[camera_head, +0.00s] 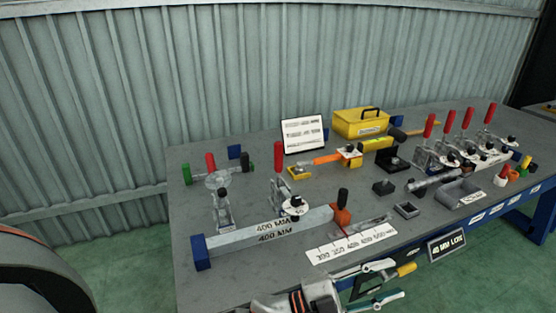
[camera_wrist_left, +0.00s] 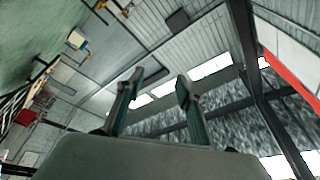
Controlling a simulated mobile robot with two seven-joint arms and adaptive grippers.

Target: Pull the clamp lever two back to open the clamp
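Several toggle clamps with red lever handles stand on the grey workbench (camera_head: 245,245). One red lever (camera_head: 210,161) and another red lever (camera_head: 278,156) stand upright at the left. A row with red levers (camera_head: 448,121) stands at the far right, all roughly upright. I cannot tell which lever is number two. My left gripper (camera_head: 385,282) is at the bench's front edge, well apart from the levers. Its fingers are spread and empty, and they show in the left wrist view (camera_wrist_left: 160,86) against the wall and roof. My right gripper is not in view.
A long 400 mm bar (camera_head: 270,230) lies across the front left of the bench, beside a white scale strip (camera_head: 352,241). Bare bench lies at the front left.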

